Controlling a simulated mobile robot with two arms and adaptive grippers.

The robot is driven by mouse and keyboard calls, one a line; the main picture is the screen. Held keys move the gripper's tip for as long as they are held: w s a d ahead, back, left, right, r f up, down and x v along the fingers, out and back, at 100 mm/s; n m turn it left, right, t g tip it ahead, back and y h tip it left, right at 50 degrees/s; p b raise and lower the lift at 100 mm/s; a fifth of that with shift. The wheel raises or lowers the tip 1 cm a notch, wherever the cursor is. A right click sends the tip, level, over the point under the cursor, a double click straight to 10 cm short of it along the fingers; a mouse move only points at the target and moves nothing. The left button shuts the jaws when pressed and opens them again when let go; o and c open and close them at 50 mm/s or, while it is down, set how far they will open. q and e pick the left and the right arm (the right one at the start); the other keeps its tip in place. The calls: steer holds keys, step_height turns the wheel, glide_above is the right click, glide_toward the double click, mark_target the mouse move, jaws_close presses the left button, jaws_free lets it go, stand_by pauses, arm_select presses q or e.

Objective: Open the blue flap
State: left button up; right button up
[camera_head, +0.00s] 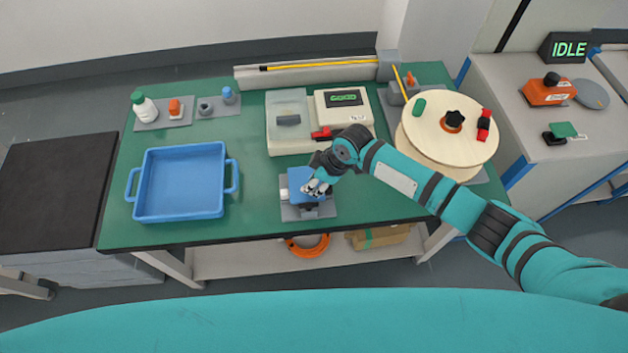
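The blue flap (300,178) belongs to a small device on a grey base plate (322,211) near the front middle of the green table. A white part shows at the device's left side. My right gripper (318,187) is over the right part of the flap, its fingers pointing down and left at it. The gripper hides part of the flap. I cannot tell whether the fingers touch the flap or whether they are open or shut. My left gripper is not in view.
A blue tray (180,215) stands at the left. A box with a clear lid (287,105) and a tester with a "GOOD" screen (343,98) stand behind the device. A large wooden spool (420,135) is at the right, behind my forearm. Bare table (250,215) lies left of the device.

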jaws_close()
